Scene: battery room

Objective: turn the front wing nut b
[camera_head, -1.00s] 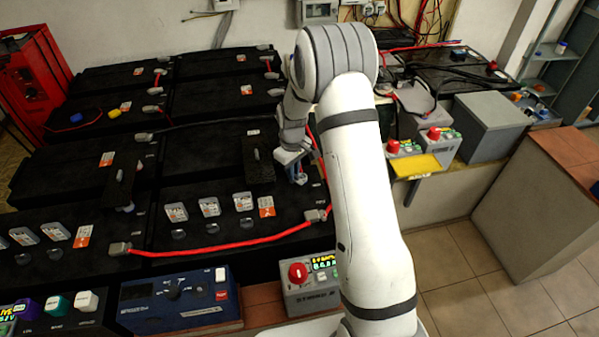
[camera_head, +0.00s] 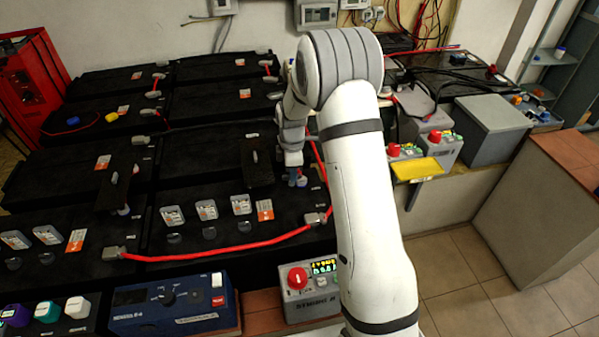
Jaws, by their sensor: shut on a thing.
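My gripper (camera_head: 297,179) points down at the right end of the black battery block, just right of a black hold-down bar (camera_head: 259,172). Its jaws are shut on what appears to be the front wing nut b. The nut is mostly hidden between the fingers, with only a small bluish patch showing, so its angle cannot be told. A similar bluish-grey fitting (camera_head: 123,210) shows at the front end of the other black bar (camera_head: 115,188) on the left.
A red cable (camera_head: 220,253) runs along the front batteries to a grey terminal clamp (camera_head: 314,219), close to my gripper. Another red cable rises just right of the gripper. A grey box with a red button (camera_head: 298,278) stands in front. Grey boxes stand on the right ledge.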

